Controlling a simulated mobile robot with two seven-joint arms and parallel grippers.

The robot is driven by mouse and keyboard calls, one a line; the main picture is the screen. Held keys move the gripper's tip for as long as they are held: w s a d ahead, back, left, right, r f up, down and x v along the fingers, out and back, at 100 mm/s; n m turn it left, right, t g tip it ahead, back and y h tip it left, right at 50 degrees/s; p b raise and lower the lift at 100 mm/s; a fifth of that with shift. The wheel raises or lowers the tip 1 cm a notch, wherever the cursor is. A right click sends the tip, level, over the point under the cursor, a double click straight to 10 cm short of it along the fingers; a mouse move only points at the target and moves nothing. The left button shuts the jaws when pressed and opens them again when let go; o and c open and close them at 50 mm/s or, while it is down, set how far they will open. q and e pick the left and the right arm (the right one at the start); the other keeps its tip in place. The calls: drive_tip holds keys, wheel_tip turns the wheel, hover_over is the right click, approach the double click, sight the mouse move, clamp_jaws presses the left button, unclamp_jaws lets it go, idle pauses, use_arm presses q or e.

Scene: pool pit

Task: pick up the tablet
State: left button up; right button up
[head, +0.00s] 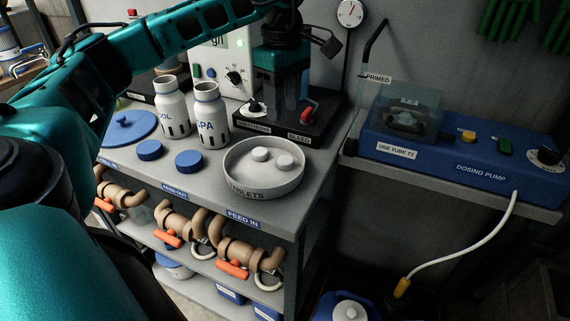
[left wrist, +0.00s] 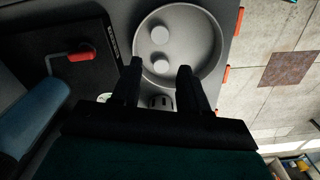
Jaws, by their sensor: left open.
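Two pale round tablets, a left one (head: 260,155) and a right one (head: 284,162), lie in a shallow grey dish (head: 240,188) labelled TABLETS on the bench's front right corner. The tablets also show in the left wrist view, an upper one (left wrist: 160,34) and a lower one (left wrist: 159,62), inside the dish (left wrist: 212,48). My left gripper (head: 288,98) is above the bench behind the dish, over the black BLEED unit. In the left wrist view its open, empty fingers (left wrist: 160,68) overlap the dish's near part. Neither tablet is between the fingers. My right gripper is not in view.
Two open white bottles (head: 206,115) stand left of the dish, with blue caps (head: 189,159) in front. A red lever (head: 308,109) rises from the black unit (head: 310,128) behind it. A blue dosing pump (head: 450,150) sits on a shelf to the right, beyond a gap.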

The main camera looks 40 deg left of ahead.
use_arm(q)
hover_over(285, 159)
drive_tip(key=f, duration=0.6)
drive_tip(key=shift+s+a+f+b, duration=0.2)
drive_tip(key=shift+f+b, duration=0.1)
drive_tip(key=shift+f, duration=0.1)
drive_tip(key=f, duration=0.5)
drive_tip(key=shift+w+d+f, duration=0.1)
drive_tip(key=shift+d+f, duration=0.1)
drive_tip(key=shift+f, duration=0.2)
drive_tip(key=c, duration=0.7)
drive_tip(key=shift+o, duration=0.2)
drive_tip(key=shift+r, duration=0.1)
